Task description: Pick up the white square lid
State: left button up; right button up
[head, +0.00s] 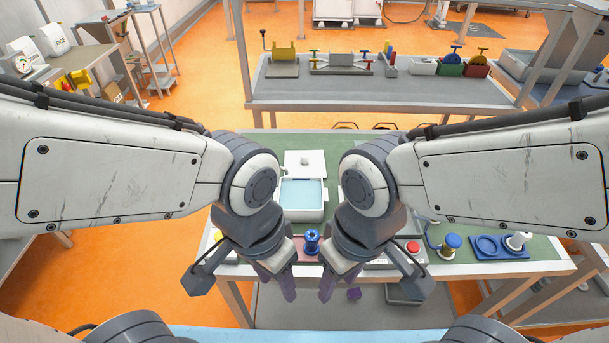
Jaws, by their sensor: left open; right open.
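The white square lid (304,161) lies flat on the green table top, behind a white square container (301,213). A small white knob stands at its middle. The container is open and shows a light blue inside. My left gripper (275,287) hangs at the table's front edge, left of centre, with open, empty fingers. My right gripper (338,284) hangs right of centre, also open and empty. Both grippers are in front of the container and well short of the lid. My arms hide parts of the table on both sides.
A blue-topped knob (312,242) stands on a red plate between my grippers. To the right are a red button (413,247), a blue-capped jar (452,243) and a blue tray (486,253). A back shelf (385,94) holds several parts.

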aim_at(299, 162)
jog(key=k, duration=0.25)
jog(key=z, duration=1.5)
jog(key=i, duration=1.25)
jog(key=u, duration=0.55)
